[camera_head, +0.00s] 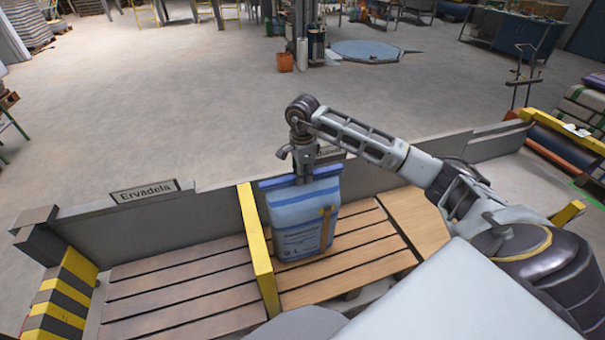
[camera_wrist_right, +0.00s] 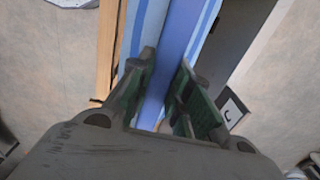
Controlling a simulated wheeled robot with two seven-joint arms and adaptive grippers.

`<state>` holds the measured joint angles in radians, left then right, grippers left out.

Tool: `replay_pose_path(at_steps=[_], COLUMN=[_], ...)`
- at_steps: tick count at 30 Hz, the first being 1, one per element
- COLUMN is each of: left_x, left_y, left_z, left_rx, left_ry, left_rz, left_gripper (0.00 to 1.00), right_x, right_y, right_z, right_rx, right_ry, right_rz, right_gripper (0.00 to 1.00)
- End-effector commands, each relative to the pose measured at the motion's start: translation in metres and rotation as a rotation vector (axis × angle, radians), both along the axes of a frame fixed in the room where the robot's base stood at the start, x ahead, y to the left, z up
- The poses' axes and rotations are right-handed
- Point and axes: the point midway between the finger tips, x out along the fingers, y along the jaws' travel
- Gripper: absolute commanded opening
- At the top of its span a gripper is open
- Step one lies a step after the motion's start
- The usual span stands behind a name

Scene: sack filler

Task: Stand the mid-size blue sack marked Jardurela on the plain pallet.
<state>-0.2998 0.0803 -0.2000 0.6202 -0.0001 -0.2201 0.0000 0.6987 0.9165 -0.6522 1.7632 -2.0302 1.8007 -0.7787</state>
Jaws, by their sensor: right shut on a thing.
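A blue sack (camera_head: 303,222) with a darker blue top band and a tan strip shows upright in the head view, over the left part of the lighter slatted pallet (camera_head: 385,262). Its printed name is too small to read for sure. My right gripper (camera_head: 303,178) is shut on the sack's top edge. In the right wrist view, the gripper fingers (camera_wrist_right: 165,82) pinch the blue top of the sack (camera_wrist_right: 178,35). I cannot tell whether the sack's base touches the slats. My left gripper is not in view.
A yellow divider (camera_head: 257,250) stands close left of the sack. Beyond it is a darker, empty pallet (camera_head: 180,290) by a sign reading Ervadela (camera_head: 144,191). A low grey wall (camera_head: 400,158) runs behind. Another sign (camera_head: 331,154) is partly hidden behind the gripper. The right side of the lighter pallet is clear.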

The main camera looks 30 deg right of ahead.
Motion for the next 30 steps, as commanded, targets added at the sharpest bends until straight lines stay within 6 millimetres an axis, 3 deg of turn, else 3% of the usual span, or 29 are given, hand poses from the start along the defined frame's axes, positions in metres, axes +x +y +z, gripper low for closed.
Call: replay_pose_path(at_steps=[7, 21, 22, 27, 30], left_x=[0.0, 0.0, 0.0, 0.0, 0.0], left_y=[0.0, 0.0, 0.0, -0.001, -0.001], left_z=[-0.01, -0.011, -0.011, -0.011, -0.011], left_rx=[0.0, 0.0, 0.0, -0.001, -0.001], left_ry=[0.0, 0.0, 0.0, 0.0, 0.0], left_rz=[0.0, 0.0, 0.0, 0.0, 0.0], left_gripper=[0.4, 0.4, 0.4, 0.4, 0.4], right_x=[0.001, 0.001, 0.001, 0.001, 0.001], right_y=[0.0, 0.0, 0.0, 0.0, 0.0], right_z=[-0.01, -0.012, -0.012, -0.013, -0.013], right_rx=[0.002, 0.002, 0.002, 0.001, 0.0], right_ry=[-0.007, -0.007, -0.007, -0.004, -0.003], right_rz=[-0.001, -0.001, -0.001, 0.0, 0.0], right_gripper=[0.0, 0.0, 0.22, 0.44, 0.44])
